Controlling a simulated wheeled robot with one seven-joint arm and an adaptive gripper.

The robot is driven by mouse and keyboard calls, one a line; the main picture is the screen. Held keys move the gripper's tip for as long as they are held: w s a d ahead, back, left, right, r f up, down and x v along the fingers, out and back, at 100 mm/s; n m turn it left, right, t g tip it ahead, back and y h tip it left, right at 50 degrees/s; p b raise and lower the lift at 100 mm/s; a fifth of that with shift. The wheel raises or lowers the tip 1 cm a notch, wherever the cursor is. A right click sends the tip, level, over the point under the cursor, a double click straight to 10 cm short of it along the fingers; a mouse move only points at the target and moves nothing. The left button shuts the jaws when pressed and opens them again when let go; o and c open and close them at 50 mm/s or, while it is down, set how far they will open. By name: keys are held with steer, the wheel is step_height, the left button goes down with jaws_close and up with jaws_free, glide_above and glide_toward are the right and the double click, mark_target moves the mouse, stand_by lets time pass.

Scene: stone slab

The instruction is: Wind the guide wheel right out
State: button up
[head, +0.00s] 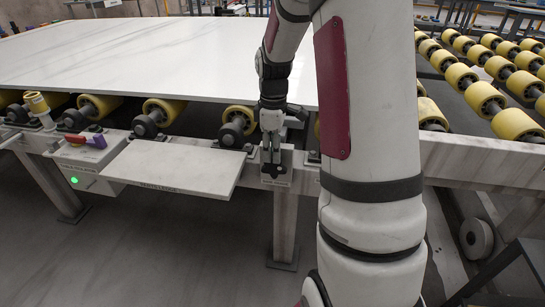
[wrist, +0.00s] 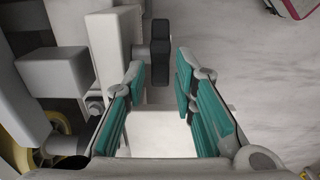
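My gripper (head: 271,167) points down in front of the roller frame, over a small labelled plate (head: 277,183) whose text is too small to read surely. In the wrist view my gripper (wrist: 161,70) is open, with its teal-padded fingers apart. A dark lobed knob (wrist: 159,50) shows just beyond and between the fingertips; I see no clear contact. It appears to be the guide wheel's handle, but I cannot tell surely. Pale blocks (wrist: 104,45) stand left of it. In the head view my gripper and arm hide the knob, and I cannot make out the guide wheel itself.
A white stone slab (head: 150,50) lies on yellow rollers (head: 163,110). A pale shelf (head: 175,167) juts from the frame left of my gripper. More rollers (head: 484,97) stand at right.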

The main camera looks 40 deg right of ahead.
steer(key=shift+f, duration=0.75)
jaws_close()
